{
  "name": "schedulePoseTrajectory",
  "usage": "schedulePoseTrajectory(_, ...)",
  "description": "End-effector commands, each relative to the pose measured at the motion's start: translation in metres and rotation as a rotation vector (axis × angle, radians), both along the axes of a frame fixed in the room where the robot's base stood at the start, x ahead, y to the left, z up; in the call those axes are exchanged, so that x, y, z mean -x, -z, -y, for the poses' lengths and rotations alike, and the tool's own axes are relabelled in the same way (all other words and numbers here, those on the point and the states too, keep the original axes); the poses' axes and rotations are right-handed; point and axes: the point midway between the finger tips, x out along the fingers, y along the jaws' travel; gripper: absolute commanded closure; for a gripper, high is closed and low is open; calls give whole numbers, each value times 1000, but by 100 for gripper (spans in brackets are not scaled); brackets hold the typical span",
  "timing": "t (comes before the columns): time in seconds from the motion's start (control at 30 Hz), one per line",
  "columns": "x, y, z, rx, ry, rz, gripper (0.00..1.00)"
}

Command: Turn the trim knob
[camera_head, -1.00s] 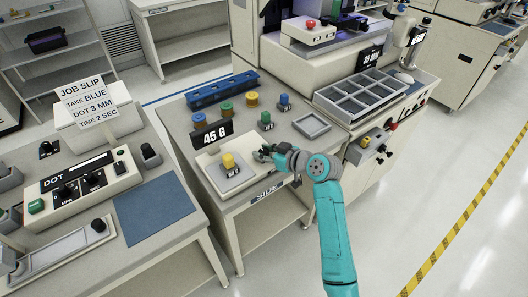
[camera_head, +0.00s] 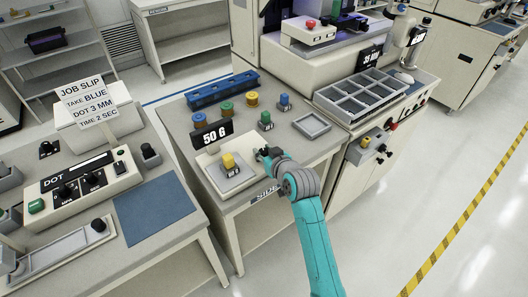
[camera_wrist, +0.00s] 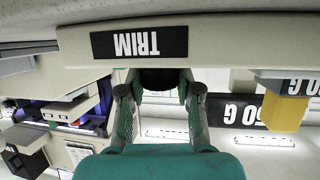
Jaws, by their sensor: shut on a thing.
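The trim knob (camera_wrist: 160,80) is a dark, round shape below the upside-down TRIM label (camera_wrist: 139,42) in the wrist view. My gripper (camera_wrist: 160,92) has one finger on each side of the knob and is shut on it. In the head view my gripper (camera_head: 266,154) is at the right side of the pale scale unit (camera_head: 209,168), and it hides the knob there. The scale's black display (camera_head: 211,135) reads 50 G. A yellow block (camera_head: 228,160) stands on a small grey plate on the scale.
Behind the scale are a blue rack (camera_head: 222,92), several coloured pieces and an empty grey tray (camera_head: 313,124). A compartment tray (camera_head: 362,95) is at the right. A job slip (camera_head: 87,101) stands at the left beside the DOT box (camera_head: 80,187). Floor at the right is clear.

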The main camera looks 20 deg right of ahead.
Motion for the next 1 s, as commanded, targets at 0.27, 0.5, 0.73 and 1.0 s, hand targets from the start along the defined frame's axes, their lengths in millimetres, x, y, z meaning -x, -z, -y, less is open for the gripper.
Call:
schedulePoseTrajectory(0.27,0,-1,-3,2,202,1,100)
schedulePoseTrajectory(0.5,0,0,-2,1,336,-1,100)
schedulePoseTrajectory(0.73,0,0,-1,0,410,-1,100)
schedulePoseTrajectory(1.0,0,0,-1,-1,438,-1,100)
